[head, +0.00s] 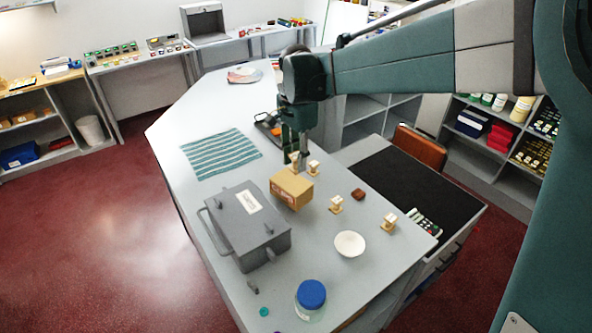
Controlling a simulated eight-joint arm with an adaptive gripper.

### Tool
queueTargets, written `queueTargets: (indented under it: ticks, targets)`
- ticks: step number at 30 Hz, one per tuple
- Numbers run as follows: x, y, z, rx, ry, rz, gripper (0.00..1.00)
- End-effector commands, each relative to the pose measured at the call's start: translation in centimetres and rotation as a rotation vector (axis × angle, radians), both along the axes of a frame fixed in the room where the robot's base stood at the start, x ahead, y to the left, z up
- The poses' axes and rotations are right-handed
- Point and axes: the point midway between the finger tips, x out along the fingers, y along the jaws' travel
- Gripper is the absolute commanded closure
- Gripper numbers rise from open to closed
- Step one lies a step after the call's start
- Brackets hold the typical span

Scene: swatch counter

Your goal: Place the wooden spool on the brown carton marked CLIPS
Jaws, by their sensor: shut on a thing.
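The brown carton (287,194) stands on the grey counter in the head view, with lettering on its front side too small to read. My gripper (296,153) points down just above the carton and is shut on a small pale wooden spool (294,161). The fingers partly hide this spool. I cannot tell whether its lower end touches the carton's top. Other similar pale spools stand nearby: one (313,168) just behind the carton on the right, one (336,205) to its right, and one (389,222) farther right.
A grey lidded box (240,238) with a handle stands left of the carton. A white bowl (350,244), a blue-lidded jar (311,297) and a small red-brown block (358,194) are on the counter. A striped cloth (221,153) lies farther back. A black mat (405,190) is at right.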

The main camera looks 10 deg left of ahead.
Motion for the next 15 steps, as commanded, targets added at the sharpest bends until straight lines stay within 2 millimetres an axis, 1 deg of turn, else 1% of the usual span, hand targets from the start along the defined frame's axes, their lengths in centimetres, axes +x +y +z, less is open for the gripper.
queueTargets:
  ticks: [1, 3, 12, 15]
  targets:
    - [1.0, 0.4, -0.1, 0.0, 0.0, 0.0, 0.87]
    - [2.3, 0.9, -0.2, 0.0, 0.0, 0.001, 0.87]
    - [7.7, 2.8, -0.9, 0.0, 0.0, 0.006, 0.87]
    - [9.2, 3.3, -1.2, 0.0, 0.0, 0.007, 0.87]
